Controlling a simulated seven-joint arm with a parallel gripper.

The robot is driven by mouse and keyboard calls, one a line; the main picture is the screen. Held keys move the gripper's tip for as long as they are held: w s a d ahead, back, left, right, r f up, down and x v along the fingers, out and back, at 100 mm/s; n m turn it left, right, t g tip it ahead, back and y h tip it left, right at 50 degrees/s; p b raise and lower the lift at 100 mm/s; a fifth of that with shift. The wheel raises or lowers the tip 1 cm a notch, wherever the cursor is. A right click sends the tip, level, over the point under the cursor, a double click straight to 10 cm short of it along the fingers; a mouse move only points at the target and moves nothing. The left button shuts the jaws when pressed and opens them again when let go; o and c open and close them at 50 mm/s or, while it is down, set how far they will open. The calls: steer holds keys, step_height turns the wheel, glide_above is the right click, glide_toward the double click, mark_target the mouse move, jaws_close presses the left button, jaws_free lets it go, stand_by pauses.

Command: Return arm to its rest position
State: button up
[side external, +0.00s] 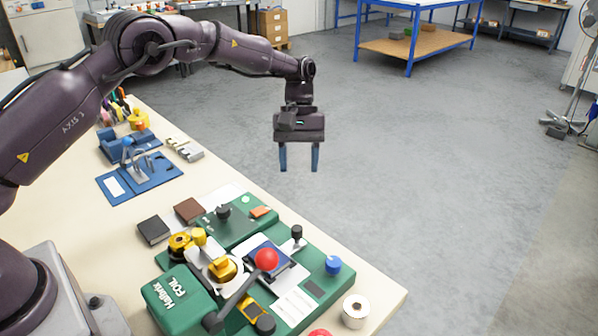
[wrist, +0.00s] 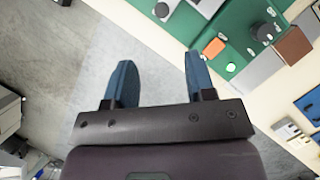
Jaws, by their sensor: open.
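My gripper (side external: 299,158) hangs from the outstretched arm, its two blue fingers pointing down and apart. In the side external view it shows against the grey floor, past the far edge of the bench and above bench height. Nothing is between the fingers. In the wrist view the open fingers (wrist: 160,85) show with floor and the bench's edge behind them.
The cream bench (side external: 365,270) carries a green foil machine (side external: 180,298) with a red ball knob (side external: 266,259). A blue fixture (side external: 140,177), dark blocks (side external: 154,229) and a white roll (side external: 355,311) also stand there. A blue-framed table (side external: 410,45) is far back. Open floor surrounds the gripper.

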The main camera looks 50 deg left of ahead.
steer(key=s+a+r+m+t+y, duration=0.1)
steer(key=s+r+m+t, duration=0.2)
steer(key=s+r, duration=0.3)
steer(key=s+a+r+m+t+y, duration=0.1)
steer(key=s+r+m+t, duration=0.2)
steer(key=s, duration=1.1)
steer(key=s+a+r+m+t+y, duration=0.1)
steer(key=s+r+m+t, duration=0.1)
steer(key=s+r, duration=0.7)
steer(key=shift+s+r+m+t, duration=0.3)
steer(key=shift+s+m+t, duration=0.15)
steer(key=shift+s, duration=0.45)
steer(key=shift+a, duration=0.1)
